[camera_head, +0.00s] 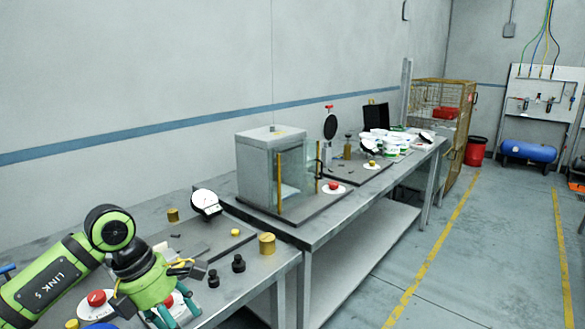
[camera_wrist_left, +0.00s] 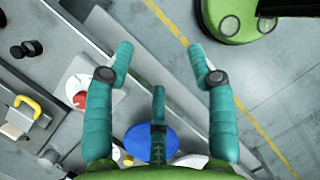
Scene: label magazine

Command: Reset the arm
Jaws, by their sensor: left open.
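My left arm comes in from the lower left in the head view. My left gripper (camera_head: 172,318) has teal fingers hanging low at the near bench's front edge. In the left wrist view the gripper (camera_wrist_left: 160,52) is open, its fingertips well apart, with nothing between them but the bench edge and floor behind. A round blue object (camera_wrist_left: 150,142) lies beyond the fingers' lower part. A red button on a white base (camera_wrist_left: 80,97) is just left of the left finger. My right gripper is in neither view.
The near bench (camera_head: 262,262) holds a dial gauge (camera_head: 206,202), brass weights (camera_head: 267,243) and black knobs (camera_head: 238,263). A clear-sided cabinet (camera_head: 272,168) stands on the bench behind. The floor (camera_head: 470,265) on the right is clear, with yellow lines.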

